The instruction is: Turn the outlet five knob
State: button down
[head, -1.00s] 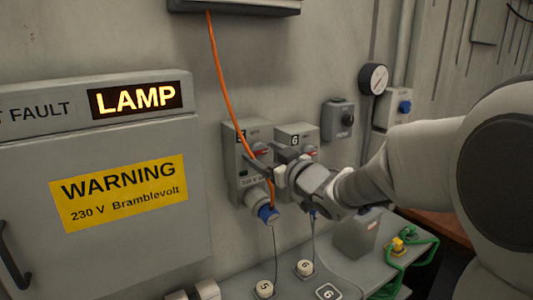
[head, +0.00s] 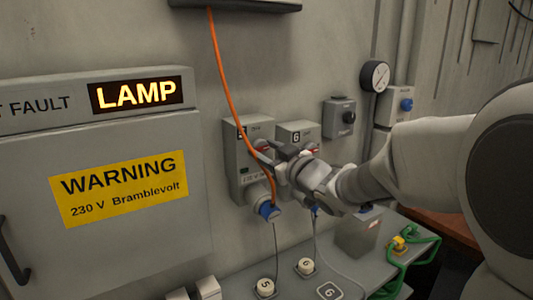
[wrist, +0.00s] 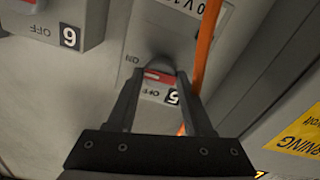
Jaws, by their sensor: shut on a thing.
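The outlet five box (head: 236,160) is a grey wall box with an orange cable running down across it and a blue plug (head: 269,211) at its bottom. Its knob (wrist: 160,66), grey with a red mark, shows in the wrist view beside a plate marked 5, with ON and OFF printed near it. My gripper (wrist: 160,82) is shut on this knob, one finger on each side. In the head view my gripper (head: 268,154) is at the front of the box and mostly hides the knob.
The outlet six box (head: 297,130) stands just right. The orange cable (wrist: 205,50) passes close beside my finger. A grey cabinet (head: 150,230) with a yellow warning sign and lit LAMP sign is at left. Below is a bench (head: 240,287) with tagged cords.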

jog(key=n+b, duration=0.4)
jog(key=shift+f, duration=0.3)
jog(key=n+b, duration=0.4)
jog(key=shift+b, duration=0.3)
jog(key=n+b, duration=0.3)
jog(key=n, duration=0.2)
jog(key=shift+r+n+b, duration=0.15)
jog(key=shift+n+b, duration=1.3)
jog(key=shift+n, duration=0.65)
jog(key=shift+c, duration=1.5)
grip_release()
